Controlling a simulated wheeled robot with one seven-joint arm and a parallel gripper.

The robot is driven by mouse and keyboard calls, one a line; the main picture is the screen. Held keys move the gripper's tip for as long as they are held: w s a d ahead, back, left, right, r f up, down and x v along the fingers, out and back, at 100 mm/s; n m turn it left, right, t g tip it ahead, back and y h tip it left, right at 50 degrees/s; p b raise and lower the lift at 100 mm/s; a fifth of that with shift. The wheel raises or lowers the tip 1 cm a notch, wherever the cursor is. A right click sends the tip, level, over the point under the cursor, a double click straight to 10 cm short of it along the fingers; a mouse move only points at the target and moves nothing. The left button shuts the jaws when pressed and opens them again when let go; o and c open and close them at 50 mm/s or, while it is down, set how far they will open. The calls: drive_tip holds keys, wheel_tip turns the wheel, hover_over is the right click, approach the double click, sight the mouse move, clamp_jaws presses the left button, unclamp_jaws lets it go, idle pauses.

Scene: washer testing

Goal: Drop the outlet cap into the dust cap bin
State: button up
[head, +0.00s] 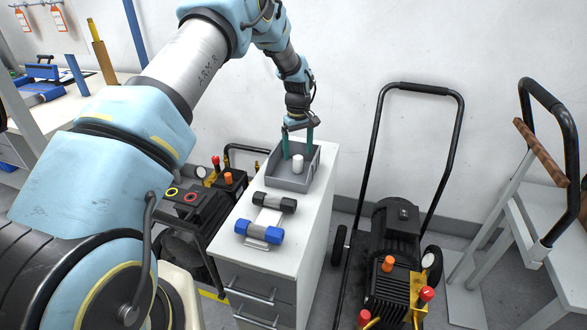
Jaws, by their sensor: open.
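The dust cap bin, a grey open-topped box (292,183), stands on the far end of the white cabinet top. A small white cylinder, which looks like the outlet cap (298,164), is inside the bin and stands upright. My gripper (298,149) is above the bin with its two green fingers apart and pointing down. The fingers are on either side of the white cap. They reach to about the bin's rim or inside it. I cannot tell whether either finger touches the cap.
A dark roller and a blue one on a stand (262,232) lie nearer on the cabinet top (305,210). A pressure washer (395,255) with a tall black handle stands to the right. Another machine (200,205) stands left of the cabinet. A wall is behind.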

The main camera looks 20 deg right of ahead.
wheel_tip(320, 180, up, 11)
drive_tip(key=b, duration=0.3)
idle(0.4)
drive_tip(key=shift+f, duration=0.1)
drive_tip(key=a+r, duration=0.3)
drive_tip(key=a, duration=1)
drive_tip(key=s+a+m, duration=0.1)
drive_tip(key=s+a, duration=0.9)
drive_tip(key=a, duration=0.3)
drive_tip(key=s+a+r+m+t, duration=0.1)
drive_tip(key=s+a, duration=0.9)
drive_tip(key=a, duration=0.3)
drive_tip(key=shift+r+t, duration=0.25)
drive_tip(key=shift+t, duration=0.05)
